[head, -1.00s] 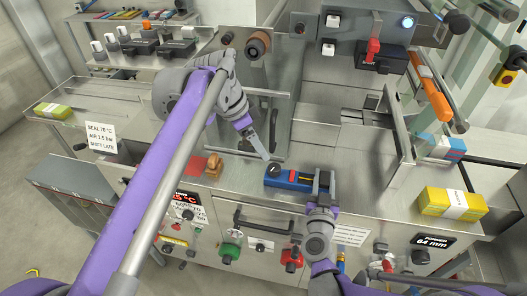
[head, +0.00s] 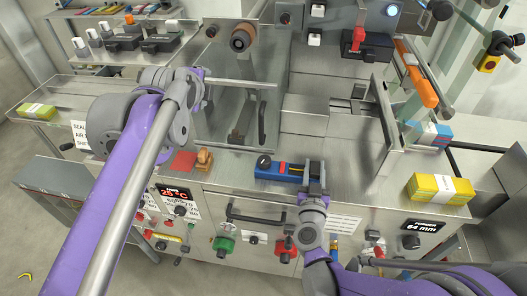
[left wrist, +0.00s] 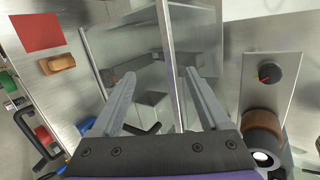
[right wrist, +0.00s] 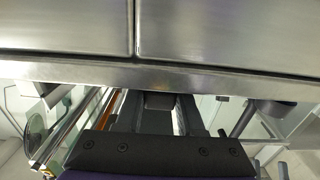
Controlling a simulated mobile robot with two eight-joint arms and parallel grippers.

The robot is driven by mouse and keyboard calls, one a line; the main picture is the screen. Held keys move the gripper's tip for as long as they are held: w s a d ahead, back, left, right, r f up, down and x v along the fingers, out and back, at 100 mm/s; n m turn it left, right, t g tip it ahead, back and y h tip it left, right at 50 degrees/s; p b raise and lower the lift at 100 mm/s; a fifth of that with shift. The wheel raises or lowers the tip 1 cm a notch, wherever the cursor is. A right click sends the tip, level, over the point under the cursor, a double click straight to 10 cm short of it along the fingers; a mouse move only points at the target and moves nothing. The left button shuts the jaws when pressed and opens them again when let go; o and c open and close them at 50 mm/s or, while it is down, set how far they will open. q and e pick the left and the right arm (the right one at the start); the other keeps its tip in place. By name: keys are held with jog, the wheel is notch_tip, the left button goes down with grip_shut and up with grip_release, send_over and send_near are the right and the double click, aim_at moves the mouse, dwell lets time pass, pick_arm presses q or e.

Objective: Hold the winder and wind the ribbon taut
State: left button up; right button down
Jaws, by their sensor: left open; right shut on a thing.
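A blue block with a black knob (head: 264,161), which I take for the winder (head: 270,173), lies on the steel counter's front part. A small red and yellow part shows on its top; I cannot tell whether this is the ribbon. My right gripper (head: 314,172) is shut on the block's right end, which the fingers partly hide. The right wrist view shows those fingers (right wrist: 162,108) close together, with the block not clear between them. My left gripper (left wrist: 155,82) is open and empty in front of steel and glass panels. In the head view my left arm hides its fingers.
A brown roller (head: 242,40) sticks out of the upper panel, and shows at the right of the left wrist view (left wrist: 262,128). A wooden stamp (head: 205,158) and red pad (head: 182,162) lie left of the winder. A yellow pack (head: 440,188) lies at the right.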

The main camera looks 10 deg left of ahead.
pick_arm(q)
notch_tip(320, 180, up, 8)
jog(key=s+d+m+t+h, duration=0.1)
jog(key=s+d+m+t, duration=0.1)
jog(key=m+t, duration=0.4)
jog(key=n+t+h, duration=0.3)
jog(key=n+t, duration=0.1)
jog(key=t, duration=0.1)
send_over(264, 156)
jog(key=s+a, duration=0.2)
jog(key=a, duration=0.1)
notch_tip(264, 156, down, 3)
jog(key=s+d+f+n+g+y, duration=0.2)
jog(key=s+f+n, duration=0.1)
jog(key=f+n, duration=0.55)
jog(key=s+d+f+n+g+y, duration=0.1)
jog(key=s+f+n+y, duration=0.1)
jog(key=f+n, duration=0.6)
jog(key=s+d+f+n+g+y, duration=0.25)
jog(key=f+n, duration=0.35)
jog(key=f, duration=0.4)
jog(key=shift+t+h, duration=0.35)
jog(key=shift+h, duration=0.2)
jog(key=w+a, duration=0.1)
jog(key=w, duration=0.6)
jog(key=w+a, duration=0.1)
jog(key=w, duration=0.3)
jog(key=shift+w+a+f, duration=0.1)
jog(key=shift+w+a, duration=0.1)
jog(key=shift+a, duration=0.15)
